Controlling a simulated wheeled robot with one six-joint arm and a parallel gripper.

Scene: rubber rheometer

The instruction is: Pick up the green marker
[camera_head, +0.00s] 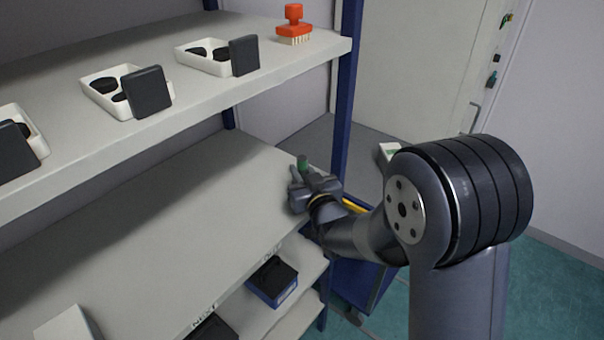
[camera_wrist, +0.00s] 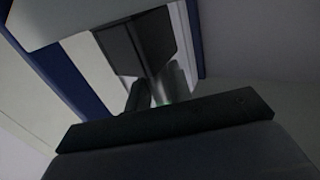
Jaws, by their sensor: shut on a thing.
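The green end of the marker (camera_head: 303,162) shows just above my gripper (camera_head: 304,175) in the head view. My gripper is at the right end of the middle shelf board, near the blue post, and it is shut on the marker. In the dark wrist view a grey, faintly green-tinted shape (camera_wrist: 172,90) shows between dark parts of my gripper. The rest of the marker is hidden by my gripper. I cannot tell whether the marker touches the shelf.
The middle shelf (camera_head: 190,200) is mostly bare. The upper shelf (camera_head: 190,105) holds white trays (camera_head: 97,92) with black discs, dark square blocks (camera_head: 147,90) and an orange brush (camera_head: 294,27). A blue post (camera_head: 348,90) stands close behind my gripper. A dark box (camera_head: 272,280) sits below.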

